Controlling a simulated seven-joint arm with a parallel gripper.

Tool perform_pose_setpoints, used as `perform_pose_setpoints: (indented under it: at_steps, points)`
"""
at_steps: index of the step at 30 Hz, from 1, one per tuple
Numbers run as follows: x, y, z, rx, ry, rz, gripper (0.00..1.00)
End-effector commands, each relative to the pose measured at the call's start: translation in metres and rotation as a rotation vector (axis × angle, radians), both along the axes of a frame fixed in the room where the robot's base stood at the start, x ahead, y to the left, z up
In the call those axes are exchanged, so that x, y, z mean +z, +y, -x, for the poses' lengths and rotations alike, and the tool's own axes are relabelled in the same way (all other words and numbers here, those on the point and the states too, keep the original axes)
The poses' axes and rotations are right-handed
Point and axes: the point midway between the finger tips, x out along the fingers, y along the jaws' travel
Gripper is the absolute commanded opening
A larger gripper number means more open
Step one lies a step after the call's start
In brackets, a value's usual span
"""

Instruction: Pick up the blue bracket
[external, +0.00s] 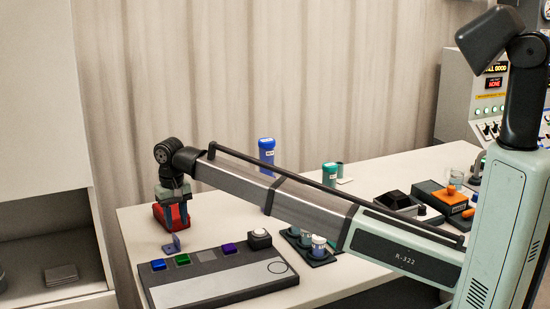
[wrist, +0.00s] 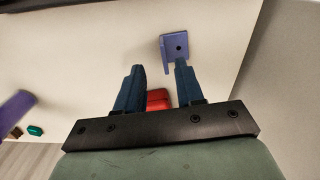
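The blue bracket (external: 172,244) stands on the white table just behind the dark panel in the external view. In the wrist view the bracket (wrist: 178,46) lies just beyond the tip of the right finger, with a dark hole in its plate. My gripper (wrist: 159,67) is open, its two dark blue fingers apart with nothing held between them.
A red object (wrist: 158,99) shows between and behind the fingers. A dark panel (external: 225,284) with coloured squares is near the front. A cabinet is left.

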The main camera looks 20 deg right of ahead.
Motion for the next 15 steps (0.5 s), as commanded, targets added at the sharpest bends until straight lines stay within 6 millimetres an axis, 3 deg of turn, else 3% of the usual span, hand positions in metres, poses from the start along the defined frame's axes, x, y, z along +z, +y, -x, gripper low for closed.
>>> perform_pose_setpoints:
  at_steps: [15]
  points:
    - [-0.045,0.005,-0.002,0.001,0.001,0.0,0.37]
